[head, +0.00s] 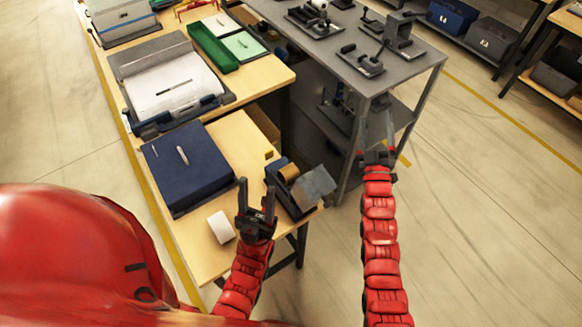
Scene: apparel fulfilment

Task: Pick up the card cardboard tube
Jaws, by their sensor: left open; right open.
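I cannot make out a card cardboard tube with certainty. A small white roll or block (221,227) lies near the front edge of the wooden table (213,262), left of my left gripper. A dark tape dispenser (296,203) with a brown roll (288,172) stands at the table's right corner, just right of my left gripper. My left gripper (256,190) is open and empty, above the table's front part. My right gripper (376,128) is open and empty, in front of the grey metal table's near corner.
A dark blue box (188,166) lies left of my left gripper. Behind it are a clipboard-like press (170,85) and a green tray (213,47). The grey table (420,50) holds several dark tools. Floor (480,200) on the right is clear.

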